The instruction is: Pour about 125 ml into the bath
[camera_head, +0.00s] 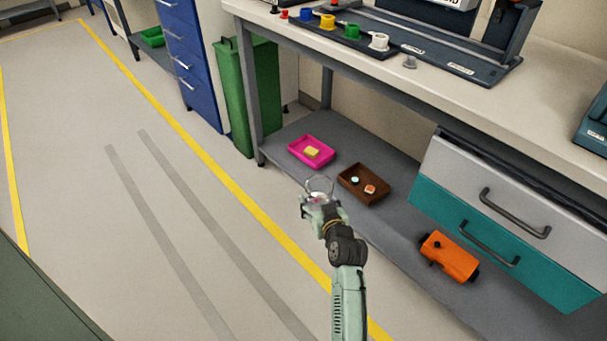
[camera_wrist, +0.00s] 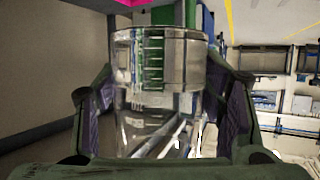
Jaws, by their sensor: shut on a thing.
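My gripper (camera_head: 318,207) is shut on a clear glass beaker (camera_head: 319,186), held in front of the bench's lower shelf and out over the floor side. In the wrist view the beaker (camera_wrist: 160,85) stands between the two fingers of my gripper (camera_wrist: 163,105), with graduation marks on its wall. The glass is see-through and full of reflections, so I cannot tell its liquid level. No liquid is seen leaving it. I cannot pick out the bath for certain in either view.
The lower shelf (camera_head: 285,140) bears a magenta tray (camera_head: 297,157), a brown tray (camera_head: 348,188) and an orange case (camera_head: 449,257). The worktop (camera_head: 450,95) above carries a dark rack with coloured rings. A green bin (camera_head: 236,100) and blue drawers (camera_head: 190,60) stand behind. Floor at left is clear.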

